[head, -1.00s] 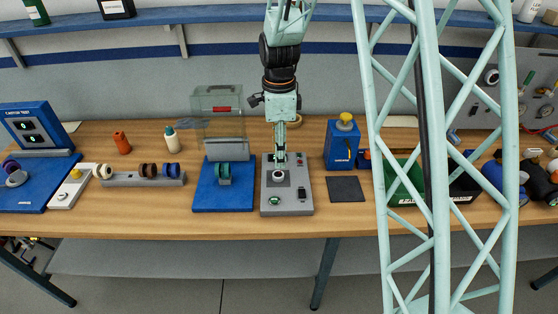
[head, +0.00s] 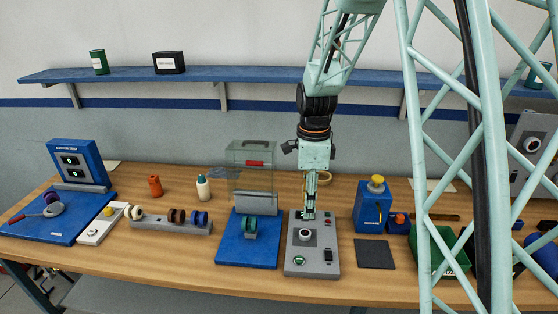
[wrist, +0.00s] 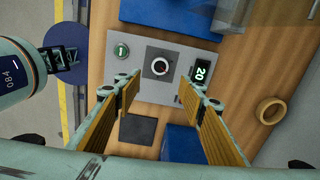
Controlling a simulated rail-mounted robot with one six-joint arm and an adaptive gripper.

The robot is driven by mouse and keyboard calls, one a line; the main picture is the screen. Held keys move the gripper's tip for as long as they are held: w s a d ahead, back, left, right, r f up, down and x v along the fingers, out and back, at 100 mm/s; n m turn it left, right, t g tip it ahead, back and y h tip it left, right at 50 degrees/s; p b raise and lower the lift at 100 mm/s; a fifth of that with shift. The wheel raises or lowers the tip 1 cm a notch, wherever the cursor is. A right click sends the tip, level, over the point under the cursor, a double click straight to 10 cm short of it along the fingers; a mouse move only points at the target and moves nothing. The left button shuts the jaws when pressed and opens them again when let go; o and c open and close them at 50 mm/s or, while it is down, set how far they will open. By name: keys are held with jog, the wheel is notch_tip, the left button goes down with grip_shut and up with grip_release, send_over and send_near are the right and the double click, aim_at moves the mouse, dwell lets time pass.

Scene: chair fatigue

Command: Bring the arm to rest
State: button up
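My gripper (head: 309,210) is above the grey control box (head: 298,262) on the wooden bench. In the wrist view my gripper (wrist: 163,90) is open, its two padded fingers apart with nothing between them. The box also shows in the wrist view (wrist: 185,52), beyond the fingertips. It has a round dark socket (wrist: 160,66), a lit green button (wrist: 121,51) and a display (wrist: 200,73) reading 20. My arm hangs down from above, and I cannot tell from the head view how far the fingertips are from the box.
Left of the box is a blue stand (head: 232,252) with a teal-ringed wheel and a clear guard (head: 250,155). A rack (head: 150,225) of wheels lies farther left. Right are a dark pad (head: 375,254), a blue yellow-topped unit (head: 371,212) and a green bin (head: 451,262). A shelf runs behind.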

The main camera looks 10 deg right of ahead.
jog(key=s+r+n+t+b, duration=0.2)
jog(key=s+r+n, duration=0.8)
jog(key=s+r, duration=0.8)
jog(key=s+r+n+t+b, duration=0.2)
jog(key=s+n, duration=0.8)
jog(key=s, duration=1.2)
jog(key=shift+s+r, duration=0.15)
jog(key=shift+r, duration=0.5)
jog(key=shift+a, duration=0.1)
jog(key=shift+c, duration=0.7)
